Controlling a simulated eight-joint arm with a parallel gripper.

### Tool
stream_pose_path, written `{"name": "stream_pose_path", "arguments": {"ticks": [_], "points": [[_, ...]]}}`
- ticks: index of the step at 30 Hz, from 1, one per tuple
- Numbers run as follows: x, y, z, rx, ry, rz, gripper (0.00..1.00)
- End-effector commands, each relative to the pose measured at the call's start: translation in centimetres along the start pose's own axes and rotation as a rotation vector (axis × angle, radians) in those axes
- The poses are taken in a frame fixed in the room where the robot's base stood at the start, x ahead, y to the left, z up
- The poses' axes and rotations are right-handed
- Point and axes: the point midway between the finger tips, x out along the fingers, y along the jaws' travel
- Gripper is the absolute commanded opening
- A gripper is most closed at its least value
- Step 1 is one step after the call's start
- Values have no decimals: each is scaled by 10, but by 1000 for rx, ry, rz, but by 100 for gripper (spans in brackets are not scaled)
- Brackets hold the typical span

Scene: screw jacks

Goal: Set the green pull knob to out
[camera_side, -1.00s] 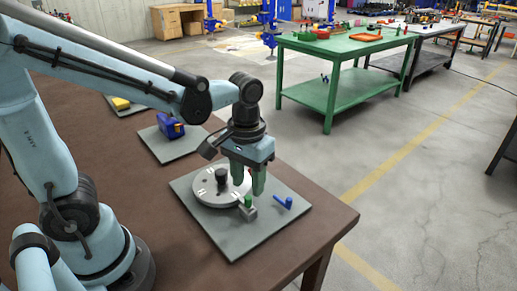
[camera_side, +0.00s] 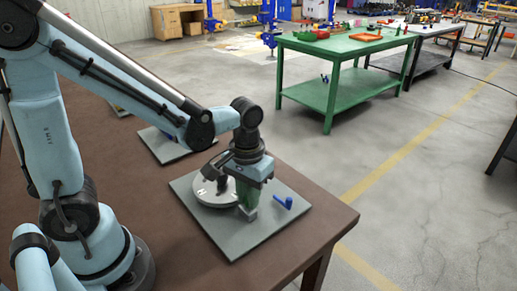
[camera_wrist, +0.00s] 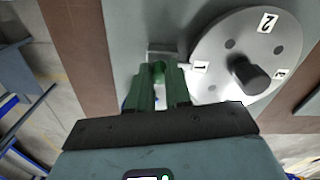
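The green pull knob (camera_wrist: 159,68) shows in the wrist view between the fingertips of my gripper (camera_wrist: 160,82). It stands at a small grey block (camera_wrist: 160,56) beside the round dial. In the side view my gripper (camera_side: 248,200) points down over the grey block (camera_side: 248,214), and its green fingers hide the knob. The fingers lie close on both sides of the knob. I cannot tell whether they press on it. How far the knob is pulled out is hidden.
The numbered grey dial (camera_wrist: 212,58) with a dark centre knob (camera_wrist: 246,73) is right beside my fingers. A blue lever (camera_side: 284,203) stands on the grey plate (camera_side: 235,247) to the right. The plate lies near the brown table's (camera_side: 180,250) edge.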

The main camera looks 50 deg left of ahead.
Motion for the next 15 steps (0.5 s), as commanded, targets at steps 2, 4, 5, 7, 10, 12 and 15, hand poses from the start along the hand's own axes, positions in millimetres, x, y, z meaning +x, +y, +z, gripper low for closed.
{"name": "stream_pose_path", "arguments": {"ticks": [2,4,5,7,10,12,15], "points": [[0,0,0,0,0,0,6],[0,0,0,0,0,0,0],[0,0,0,0,0,0,0],[0,0,0,0,0,0,0],[0,0,0,0,0,0,0],[0,0,0,0,0,0,0],[0,6,1,3,0,0,0]]}}
